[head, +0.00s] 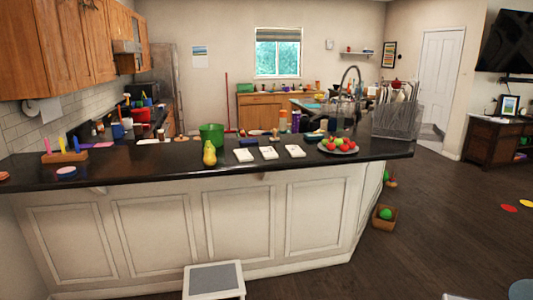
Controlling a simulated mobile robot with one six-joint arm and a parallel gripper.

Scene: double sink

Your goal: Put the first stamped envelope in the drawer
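I cannot tell which is the first. A wooden cabinet (262,112) stands under the window at the back. A dark cabinet (497,133) stands at the far right. I cannot tell which drawer is the task's, nor see an open one. My gripper is not in view.
The dark counter (120,163) spans the view above white panels. A green bucket (211,134), a yellow pear-shaped object (209,154) and a fruit plate (338,149) flank the white items. A step stool (213,280) stands in front. The right floor is mostly open.

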